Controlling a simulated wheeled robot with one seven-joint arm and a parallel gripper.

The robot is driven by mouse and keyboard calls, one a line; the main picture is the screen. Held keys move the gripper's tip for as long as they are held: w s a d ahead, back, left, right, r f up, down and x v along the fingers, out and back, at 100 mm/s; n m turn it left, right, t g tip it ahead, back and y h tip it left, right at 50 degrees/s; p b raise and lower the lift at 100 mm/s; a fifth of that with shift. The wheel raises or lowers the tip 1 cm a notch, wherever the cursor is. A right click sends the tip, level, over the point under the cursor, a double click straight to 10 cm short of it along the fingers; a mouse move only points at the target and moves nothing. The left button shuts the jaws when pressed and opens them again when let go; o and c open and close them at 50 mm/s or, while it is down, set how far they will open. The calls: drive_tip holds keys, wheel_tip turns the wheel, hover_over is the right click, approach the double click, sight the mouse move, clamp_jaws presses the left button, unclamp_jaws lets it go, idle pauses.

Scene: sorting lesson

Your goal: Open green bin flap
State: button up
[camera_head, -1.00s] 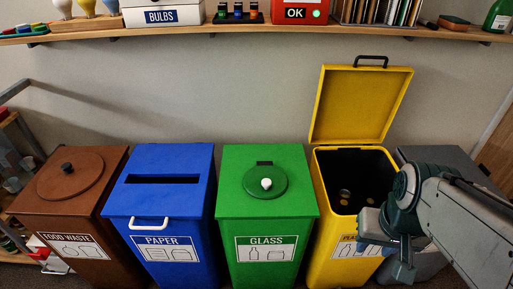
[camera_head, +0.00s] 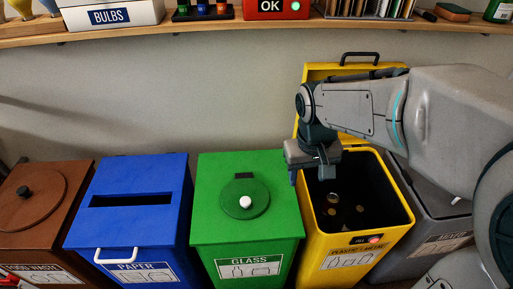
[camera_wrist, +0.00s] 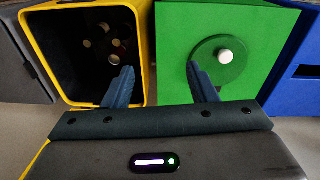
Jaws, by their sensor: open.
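The green glass bin (camera_head: 212,228) stands between the blue and yellow bins. Its round green flap (camera_head: 233,207) lies closed on the top, with a white knob (camera_head: 245,202) and a dark hinge behind it. My gripper (camera_head: 308,178) is above the left edge of the yellow bin, right of the green bin, and touches nothing that I can see. In the wrist view my gripper (camera_wrist: 160,86) is open and empty. There the flap (camera_wrist: 208,69) and its white knob (camera_wrist: 225,56) show beyond the right fingertip, with the yellow bin beyond the left one.
The yellow bin (camera_head: 315,235) stands open with its lid (camera_head: 317,72) raised behind my arm. The blue paper bin (camera_head: 90,230) and brown food waste bin (camera_head: 15,235) stand left; a grey bin (camera_head: 432,222) stands right. A shelf (camera_head: 200,27) runs along the wall above.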

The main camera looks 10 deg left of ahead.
sight(245, 199)
drive_tip(key=w+a+f+n+g+p, duration=0.1)
drive_tip(key=w+a+n, duration=0.1)
drive_tip(key=a, duration=0.6)
drive_tip(key=w+a+f+n, duration=0.1)
drive_tip(key=w+a+n, duration=0.1)
drive_tip(key=a, duration=0.6)
wheel_tip(245, 199, down, 14)
drive_tip(key=shift+d+b, duration=0.1)
drive_tip(key=shift+b, duration=0.5)
clamp_jaws()
drive_tip(key=c, duration=1.1)
unclamp_jaws()
